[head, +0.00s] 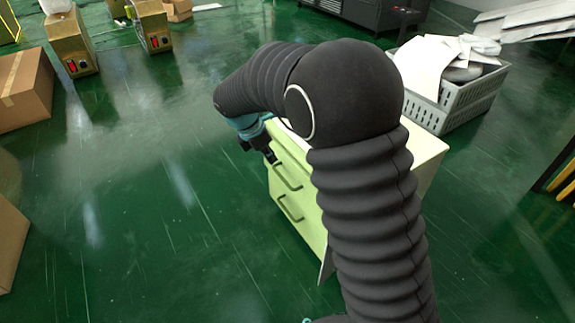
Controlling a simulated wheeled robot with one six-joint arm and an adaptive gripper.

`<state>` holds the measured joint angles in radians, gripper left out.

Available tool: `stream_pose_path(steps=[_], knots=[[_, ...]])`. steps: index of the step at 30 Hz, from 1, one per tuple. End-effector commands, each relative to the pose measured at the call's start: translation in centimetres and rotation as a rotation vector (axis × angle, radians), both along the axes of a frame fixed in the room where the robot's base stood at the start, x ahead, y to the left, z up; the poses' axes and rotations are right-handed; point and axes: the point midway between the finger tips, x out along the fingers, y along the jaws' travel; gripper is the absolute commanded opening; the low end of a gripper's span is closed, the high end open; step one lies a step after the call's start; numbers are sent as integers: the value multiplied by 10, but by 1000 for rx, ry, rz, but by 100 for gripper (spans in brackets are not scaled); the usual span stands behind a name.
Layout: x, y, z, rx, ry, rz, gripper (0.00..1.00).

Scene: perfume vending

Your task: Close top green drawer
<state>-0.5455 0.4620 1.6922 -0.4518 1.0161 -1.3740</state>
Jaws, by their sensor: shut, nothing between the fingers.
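A pale green drawer cabinet (318,228) stands on the floor at the middle, largely hidden behind my arm. Its front faces left, with dark bar handles (289,210) on it. The top green drawer (284,158) is at the upper part of this front, partly covered by my arm and gripper. I cannot tell how far it stands out. My gripper (271,159) is shut and empty, pointing down at the cabinet's upper front edge. Whether it touches the drawer is not clear.
A grey crate (428,113) with white pieces stands behind the cabinet at right. Cardboard boxes (22,90) are at left, and brass-coloured machines (70,42) at the back left. A yellow and black object (562,180) is at the right edge. The green floor left of the cabinet is clear.

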Motion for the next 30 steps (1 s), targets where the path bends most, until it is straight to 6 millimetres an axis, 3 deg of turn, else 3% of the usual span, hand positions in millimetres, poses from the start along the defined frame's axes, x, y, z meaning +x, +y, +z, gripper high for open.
stream_pose_path(steps=[5, 18, 24, 30], knots=[[4, -7, -20, -2, 4, 0, 0], [20, -32, -95, -1, 4, -1, 0], [36, -55, -91, 1, 0, -4, 0], [42, -63, -90, 1, 0, -1, 0]])
